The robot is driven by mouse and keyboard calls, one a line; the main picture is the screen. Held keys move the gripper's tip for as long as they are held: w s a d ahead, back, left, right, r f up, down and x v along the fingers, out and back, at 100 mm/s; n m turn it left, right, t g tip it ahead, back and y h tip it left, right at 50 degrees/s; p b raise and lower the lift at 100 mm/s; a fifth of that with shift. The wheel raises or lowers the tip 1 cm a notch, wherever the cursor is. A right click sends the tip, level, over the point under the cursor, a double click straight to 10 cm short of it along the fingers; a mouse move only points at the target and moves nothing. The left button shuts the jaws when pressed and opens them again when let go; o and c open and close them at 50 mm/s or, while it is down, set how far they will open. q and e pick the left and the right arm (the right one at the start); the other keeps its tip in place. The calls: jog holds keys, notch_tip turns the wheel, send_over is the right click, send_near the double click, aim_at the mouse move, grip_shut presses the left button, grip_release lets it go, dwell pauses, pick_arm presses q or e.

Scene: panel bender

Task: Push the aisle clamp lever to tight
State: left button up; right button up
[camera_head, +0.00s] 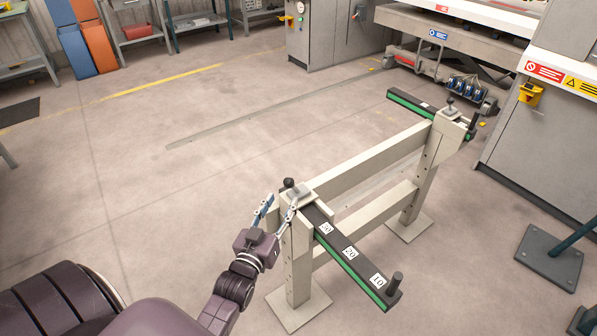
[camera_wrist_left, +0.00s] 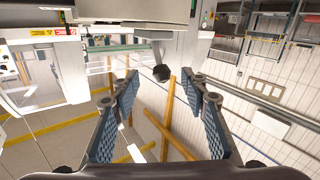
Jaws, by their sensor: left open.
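A pale steel stand (camera_head: 371,163) carries two dark gauge arms with green edges. On the post nearest me is a clamp lever with a round black knob (camera_head: 288,184). A second clamp lever (camera_head: 449,101) stands on the far post. My left gripper (camera_head: 281,204) is open and empty at the near post, its fingertips just below the near knob. In the left wrist view a black knob (camera_wrist_left: 161,73) shows between and beyond the open fingertips (camera_wrist_left: 166,84). No contact is clear. The near lever's shaft is mostly hidden. My right gripper is out of view.
The near gauge arm (camera_head: 345,254), marked 30, 20 and 10, extends toward the lower right with an upright dark peg (camera_head: 395,284) at its end. A grey machine (camera_head: 540,125) stands at the right. The floor left of the stand is clear.

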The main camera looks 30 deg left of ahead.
aim_at(286, 187)
pick_arm(q)
jog(key=shift+w+a+r, duration=0.15)
jog(key=shift+w+r, duration=0.05)
jog(key=shift+r, duration=0.4)
jog(key=shift+w+a+b, duration=0.1)
jog(key=shift+w+b, duration=0.2)
jog(key=shift+b, duration=0.1)
jog(key=b+x, duration=0.2)
jog(key=x, duration=0.3)
jog(key=shift+a, duration=0.1)
jog(key=shift+w+b, duration=0.4)
jog(key=shift+w, duration=0.05)
jog(key=shift+w+a+r, duration=0.15)
jog(key=shift+w, duration=0.15)
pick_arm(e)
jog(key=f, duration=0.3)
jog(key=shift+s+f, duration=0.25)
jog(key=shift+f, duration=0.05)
pick_arm(q)
jog(key=shift+c, duration=0.6)
grip_shut()
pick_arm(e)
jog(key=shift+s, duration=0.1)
